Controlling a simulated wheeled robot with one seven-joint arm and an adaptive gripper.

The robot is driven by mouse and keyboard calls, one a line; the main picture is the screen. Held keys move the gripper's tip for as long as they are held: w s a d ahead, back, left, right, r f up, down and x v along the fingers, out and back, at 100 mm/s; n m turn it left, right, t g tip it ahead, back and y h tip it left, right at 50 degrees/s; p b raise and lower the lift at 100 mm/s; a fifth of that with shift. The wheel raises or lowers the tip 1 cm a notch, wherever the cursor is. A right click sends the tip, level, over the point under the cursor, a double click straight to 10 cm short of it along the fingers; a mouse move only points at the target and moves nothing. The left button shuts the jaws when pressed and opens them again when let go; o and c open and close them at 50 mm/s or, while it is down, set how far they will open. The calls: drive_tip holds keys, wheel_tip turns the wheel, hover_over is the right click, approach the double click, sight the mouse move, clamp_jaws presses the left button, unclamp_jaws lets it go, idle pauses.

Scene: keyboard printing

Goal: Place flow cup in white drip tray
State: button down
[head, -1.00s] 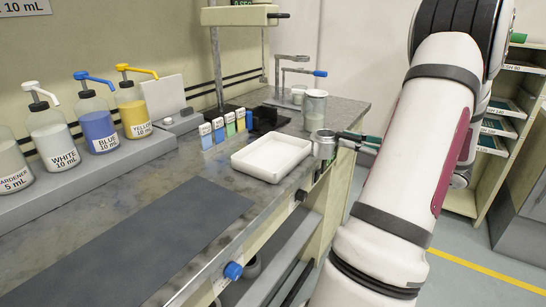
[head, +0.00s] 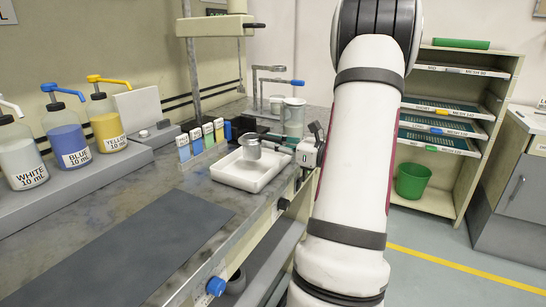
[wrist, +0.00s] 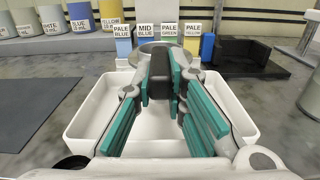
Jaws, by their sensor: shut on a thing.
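The flow cup (head: 251,149) is a small grey metal cup. In the head view it appears upright over the back part of the white drip tray (head: 236,183). My gripper (head: 272,149) reaches in from the right and is shut on the flow cup's side. In the wrist view the cup (wrist: 160,47) shows beyond my teal-padded fingers (wrist: 160,75), with the tray (wrist: 85,110) spread out below on both sides. My fingers hide much of the cup and the tray floor. I cannot tell whether the cup's bottom touches the tray.
Colour-labelled blocks (head: 197,143) stand just behind the tray. A black holder (wrist: 240,58) is right of them in the wrist view.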

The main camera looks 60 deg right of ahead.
sight(260, 153)
drive_tip(key=shift+f+b, duration=0.35)
drive_tip(key=shift+f, duration=1.35)
drive_tip(key=shift+f, duration=0.2)
drive_tip(key=c, duration=1.6)
unclamp_jaws()
